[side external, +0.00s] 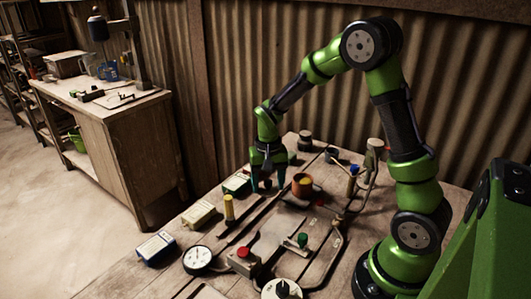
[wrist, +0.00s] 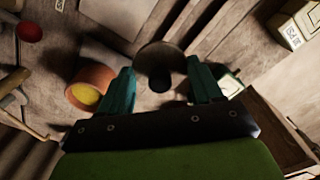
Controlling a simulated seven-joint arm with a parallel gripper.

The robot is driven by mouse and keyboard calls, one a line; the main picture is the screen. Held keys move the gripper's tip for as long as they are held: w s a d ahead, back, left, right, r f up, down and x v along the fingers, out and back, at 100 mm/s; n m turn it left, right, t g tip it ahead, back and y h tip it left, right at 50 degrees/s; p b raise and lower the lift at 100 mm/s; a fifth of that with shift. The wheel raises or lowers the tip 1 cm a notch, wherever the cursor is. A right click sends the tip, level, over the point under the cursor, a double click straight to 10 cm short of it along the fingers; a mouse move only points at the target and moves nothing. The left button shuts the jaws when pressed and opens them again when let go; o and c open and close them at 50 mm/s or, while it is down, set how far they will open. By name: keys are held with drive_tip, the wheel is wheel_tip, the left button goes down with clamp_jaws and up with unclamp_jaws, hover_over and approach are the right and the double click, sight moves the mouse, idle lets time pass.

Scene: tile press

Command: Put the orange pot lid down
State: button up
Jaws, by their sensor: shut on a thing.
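My gripper (side external: 267,184) points down over the workbench, left of the orange pot (side external: 302,187). In the wrist view, my gripper (wrist: 160,78) has its two teal fingers on either side of a dark round lid (wrist: 157,53) with a dark knob. It is shut on this lid, which looks dark brown rather than orange here. The orange pot also shows in the wrist view (wrist: 78,90), left of the fingers, uncovered, with yellow inside. In the side view the lid is mostly hidden by the fingers; I cannot tell whether it touches the bench.
A yellow cylinder (side external: 229,207) and pale boxes (side external: 198,214) stand along the bench's left edge. A round gauge (side external: 197,260), a red-button box (side external: 243,258) and a green button (side external: 302,240) are nearer the front. A pipe (side external: 330,258) runs at the right.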

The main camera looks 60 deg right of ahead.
sight(264, 187)
drive_tip(key=shift+w+d, duration=0.1)
drive_tip(key=shift+w, duration=0.2)
drive_tip(key=shift+w+f, duration=0.2)
drive_tip(key=shift+f, duration=0.7)
drive_tip(key=shift+w+f, duration=0.2)
drive_tip(key=shift+f, duration=0.7)
drive_tip(key=shift+f, duration=0.1)
drive_tip(key=o, duration=1)
wheel_tip(264, 187, up, 12)
drive_tip(key=s+a+r+n+t, duration=0.1)
drive_tip(key=s+a+r+t, duration=0.1)
drive_tip(key=s, duration=0.3)
drive_tip(key=s+a+r+n+t+y, duration=0.1)
drive_tip(key=s+a+r+n+t, duration=0.1)
drive_tip(key=s+a+r, duration=0.3)
drive_tip(key=s+a+r+n+t+y, duration=0.1)
drive_tip(key=s+a+r+n+t, duration=0.1)
drive_tip(key=s+a+r+t, duration=0.1)
drive_tip(key=shift+s+a+r, duration=0.25)
drive_tip(key=shift+s+a, duration=0.05)
drive_tip(key=shift+s, duration=0.4)
drive_tip(key=shift+s+a+r, duration=0.2)
drive_tip(key=shift+s+a, duration=0.1)
drive_tip(key=shift+s, duration=0.4)
